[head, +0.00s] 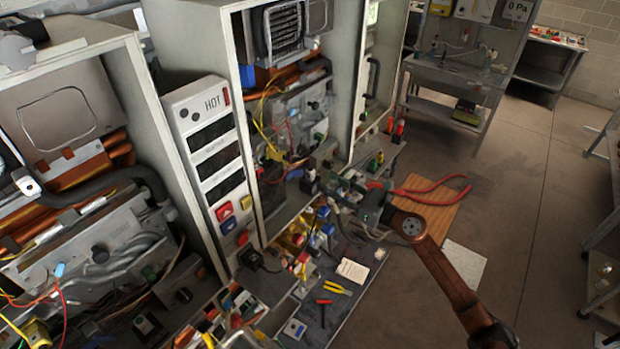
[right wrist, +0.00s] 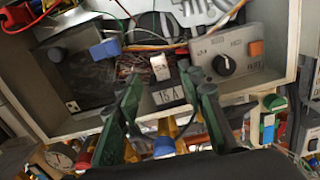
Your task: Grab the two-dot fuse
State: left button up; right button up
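My right gripper (head: 322,186) reaches to the front of the middle open heater (head: 290,130). In the right wrist view its two green fingers (right wrist: 170,90) are spread apart. Between and beyond them is a dark block with a "15 A" label (right wrist: 170,95), with a small white piece (right wrist: 160,67) above it. I cannot tell whether the fingers touch the block. I cannot clearly make out a two-dot fuse. I cannot make out my left gripper.
In the right wrist view, a grey box with a black knob (right wrist: 224,66) is right of the fingers, and a blue piece (right wrist: 105,49) is left. Loose wires cross the heater. Red-handled pliers (head: 430,192) and a notepad (head: 352,270) lie near my right arm.

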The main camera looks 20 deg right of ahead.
aim_at(313, 175)
jog(key=shift+n, duration=0.3)
jog(key=p+x, duration=0.3)
jog(key=x, duration=0.4)
jog(key=shift+w+a+f, duration=0.2)
jog(key=shift+a, duration=0.05)
jog(key=shift+w+a, duration=0.15)
jog(key=shift+w, duration=0.05)
jog(key=shift+f, duration=0.1)
jog(key=shift+s, duration=0.1)
jog(key=shift+c, duration=0.4)
grip_shut()
